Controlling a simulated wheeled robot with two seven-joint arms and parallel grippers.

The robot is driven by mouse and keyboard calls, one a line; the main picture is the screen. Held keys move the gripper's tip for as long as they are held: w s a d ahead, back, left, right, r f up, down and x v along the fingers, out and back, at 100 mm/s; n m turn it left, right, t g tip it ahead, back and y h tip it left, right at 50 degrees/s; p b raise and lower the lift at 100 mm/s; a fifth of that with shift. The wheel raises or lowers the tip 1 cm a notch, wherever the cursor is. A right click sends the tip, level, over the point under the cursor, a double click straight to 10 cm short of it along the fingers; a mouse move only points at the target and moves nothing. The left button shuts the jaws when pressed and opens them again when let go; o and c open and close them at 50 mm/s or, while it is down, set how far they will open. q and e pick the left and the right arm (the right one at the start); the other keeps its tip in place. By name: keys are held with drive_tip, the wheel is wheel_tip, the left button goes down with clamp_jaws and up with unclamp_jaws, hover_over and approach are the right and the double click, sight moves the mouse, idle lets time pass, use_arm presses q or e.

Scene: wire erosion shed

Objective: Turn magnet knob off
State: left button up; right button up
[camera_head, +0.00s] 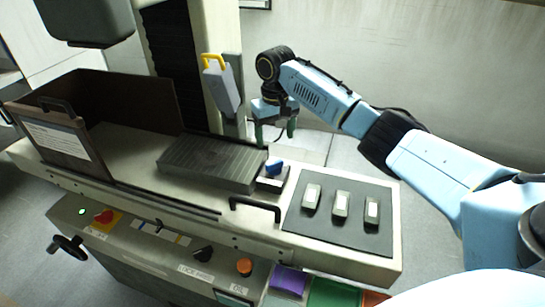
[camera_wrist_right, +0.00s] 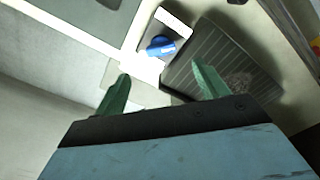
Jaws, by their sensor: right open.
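A blue knob (camera_head: 274,166) sits at the right end of the dark ribbed plate (camera_head: 207,163) on the machine bed. The blue knob also shows in the right wrist view (camera_wrist_right: 161,46), beyond the fingertips, with the ribbed plate (camera_wrist_right: 225,62) beside it. My right gripper (camera_head: 275,131) has two green fingers pointing down, apart and empty. It is above and behind the knob, not touching it. In the right wrist view my right gripper (camera_wrist_right: 161,74) has its fingers spread, with the knob between their directions. My left gripper is not in view.
A dark mat (camera_head: 325,238) with several small pale blocks lies right of the knob. A black handle (camera_head: 255,208) stands in front. A grey holder with a yellow handle (camera_head: 221,85) stands left of my gripper. A black dial (camera_head: 203,254) and an orange button (camera_head: 245,266) are on the front panel.

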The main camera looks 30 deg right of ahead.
hover_over(274, 162)
wheel_tip(274, 162, down, 4)
drive_tip(key=shift+s+f, duration=0.15)
drive_tip(key=shift+f, duration=0.05)
wheel_tip(274, 162, down, 5)
drive_tip(key=shift+r, duration=0.1)
drive_tip(key=shift+f, duration=0.25)
drive_tip(key=shift+c, duration=0.4)
drive_tip(key=c, duration=0.9)
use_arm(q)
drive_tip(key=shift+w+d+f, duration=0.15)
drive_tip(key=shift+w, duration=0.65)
